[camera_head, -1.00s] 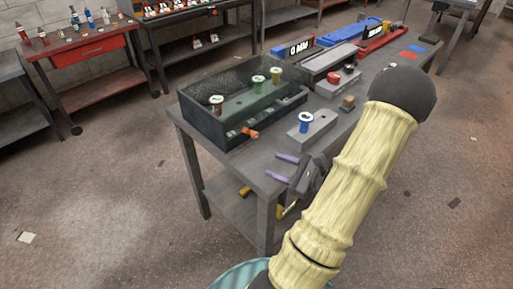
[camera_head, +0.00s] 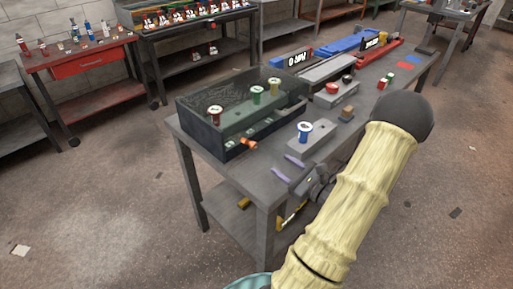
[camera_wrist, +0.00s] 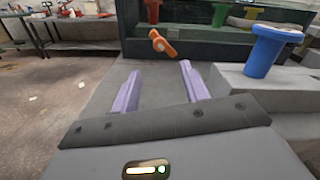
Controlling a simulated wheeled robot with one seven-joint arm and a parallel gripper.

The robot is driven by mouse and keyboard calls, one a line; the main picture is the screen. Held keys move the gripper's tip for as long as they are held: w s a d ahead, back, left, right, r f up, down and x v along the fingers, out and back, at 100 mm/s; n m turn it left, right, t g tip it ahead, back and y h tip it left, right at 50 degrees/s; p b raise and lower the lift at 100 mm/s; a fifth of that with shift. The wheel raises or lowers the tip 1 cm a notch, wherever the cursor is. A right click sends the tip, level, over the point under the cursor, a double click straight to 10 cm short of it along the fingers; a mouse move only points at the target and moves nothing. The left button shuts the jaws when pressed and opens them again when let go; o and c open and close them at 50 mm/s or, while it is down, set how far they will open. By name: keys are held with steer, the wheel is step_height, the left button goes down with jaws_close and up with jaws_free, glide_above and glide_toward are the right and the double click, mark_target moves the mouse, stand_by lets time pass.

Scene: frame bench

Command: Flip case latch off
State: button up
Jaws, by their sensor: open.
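The case (camera_head: 197,128) is a dark open-fronted box on the near end of the bench, with red, green and yellow knobs in it. An orange latch (camera_head: 248,143) sits at its front lower edge. It also shows in the wrist view (camera_wrist: 162,42), tilted, just beyond my fingertips. My gripper (camera_head: 277,165) has two purple fingers, spread apart and empty, over the bench top in front of the case. In the wrist view (camera_wrist: 160,70) the latch appears ahead of the gap between the fingers, apart from both. Part of my wrist is hidden by my arm in the head view.
A grey block (camera_head: 318,141) with a blue knob (camera_head: 304,131) stands right of my fingers, close by in the wrist view. Beyond are a small brown block (camera_head: 347,113) and grey, blue and red units. Bare bench top (camera_wrist: 150,90) lies between my fingers.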

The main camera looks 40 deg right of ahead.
mark_target(255, 146)
steer(key=w, duration=0.8)
steer(key=w+a, duration=0.1)
steer(key=w, duration=0.3)
steer(key=shift+w+p, duration=0.15)
steer(key=shift+p, duration=0.25)
steer(key=shift+c, duration=0.5)
jaws_close()
